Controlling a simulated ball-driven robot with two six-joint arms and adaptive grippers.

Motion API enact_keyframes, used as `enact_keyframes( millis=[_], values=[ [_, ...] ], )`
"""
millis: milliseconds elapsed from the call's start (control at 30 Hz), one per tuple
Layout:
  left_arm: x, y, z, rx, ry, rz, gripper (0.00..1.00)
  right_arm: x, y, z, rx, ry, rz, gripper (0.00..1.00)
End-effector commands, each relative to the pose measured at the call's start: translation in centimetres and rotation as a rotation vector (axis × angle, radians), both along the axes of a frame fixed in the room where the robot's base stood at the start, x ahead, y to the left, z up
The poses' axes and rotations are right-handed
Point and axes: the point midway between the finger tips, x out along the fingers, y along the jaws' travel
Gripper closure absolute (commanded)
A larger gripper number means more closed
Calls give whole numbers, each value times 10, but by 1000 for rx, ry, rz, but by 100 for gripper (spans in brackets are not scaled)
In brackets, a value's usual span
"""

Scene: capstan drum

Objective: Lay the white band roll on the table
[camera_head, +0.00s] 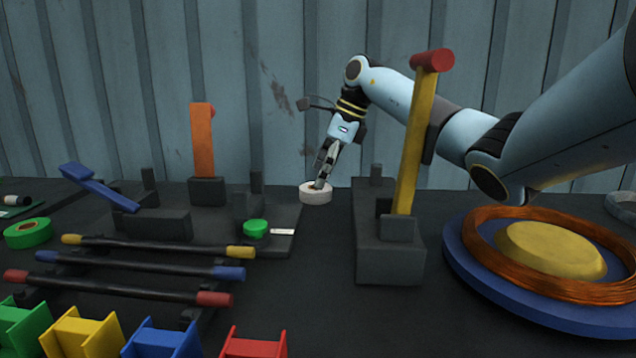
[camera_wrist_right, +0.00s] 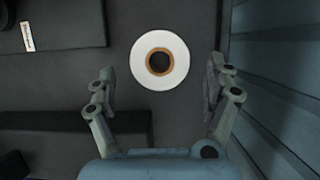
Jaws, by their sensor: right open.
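The white band roll (camera_head: 315,195) lies flat on the dark table near the back wall in the head view. In the right wrist view the white band roll (camera_wrist_right: 159,78) shows as a white ring with a brown core and a dark hole. My right gripper (camera_head: 322,183) is right above or at the roll in the head view. In the wrist view the right gripper (camera_wrist_right: 161,90) is open, with one finger on each side of the roll and gaps between them and it. My left gripper is not in view.
A dark block with a yellow, red-topped lever (camera_head: 411,140) stands right of the roll. An orange lever (camera_head: 202,140) and a green button (camera_head: 255,228) are to the left. A blue disc with copper wire (camera_head: 490,285) sits at right. The corrugated wall (camera_head: 270,80) is close behind.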

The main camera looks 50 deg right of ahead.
Motion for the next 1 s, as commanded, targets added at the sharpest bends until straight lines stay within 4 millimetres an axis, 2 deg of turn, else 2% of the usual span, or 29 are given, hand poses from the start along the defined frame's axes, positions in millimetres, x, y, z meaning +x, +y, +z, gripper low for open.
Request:
enact_keyframes(
  millis=[33, 200, 400, 567, 1000],
  values=[
    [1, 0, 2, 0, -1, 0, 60, -3, -5, 13, -5, -4, 0, 14],
    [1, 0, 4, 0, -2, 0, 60, -15, -13, 49, -4, -4, 0, 14],
    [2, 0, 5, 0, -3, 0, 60, -24, -20, 76, -2, -3, -1, 14],
    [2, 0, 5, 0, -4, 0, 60, -26, -22, 83, 0, 0, 1, 14],
    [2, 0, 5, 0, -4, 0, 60, -26, -22, 83, 0, 0, 0, 14]
  ],
)
